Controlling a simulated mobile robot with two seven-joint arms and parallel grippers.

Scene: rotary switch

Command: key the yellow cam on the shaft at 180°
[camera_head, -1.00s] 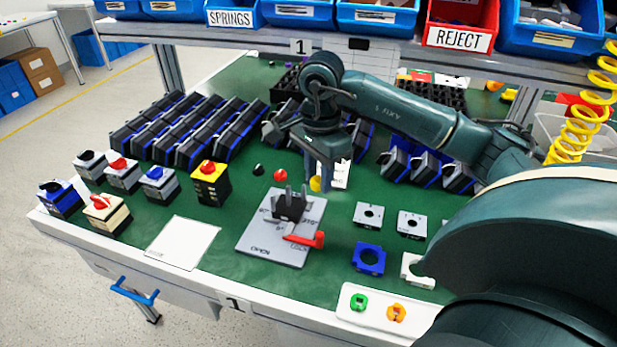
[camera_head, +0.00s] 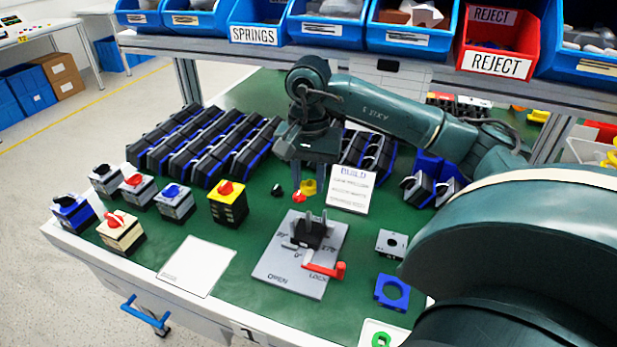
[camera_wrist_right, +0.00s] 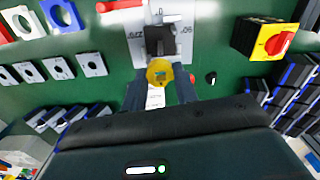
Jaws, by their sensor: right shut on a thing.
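The yellow cam (camera_wrist_right: 160,71) sits between the fingers of my right gripper (camera_wrist_right: 160,85) in the right wrist view. The head view shows the right gripper (camera_head: 311,184) shut on this cam (camera_head: 309,187), behind the fixture's black upright part (camera_head: 312,232). The grey fixture plate (camera_head: 285,268) has angle marks, the words OPEN and LOCK, and a red lever (camera_head: 327,269) at its front right. In the wrist view the cam overlaps the near edge of the black part (camera_wrist_right: 160,38). I cannot make out the shaft or the cam's angle. My left gripper is not in view.
A small red knob (camera_head: 299,197) and a black knob (camera_head: 277,190) lie behind the fixture. A white build card (camera_head: 352,188) stands at back right. Assembled switches, including a yellow one (camera_head: 229,203), stand left.

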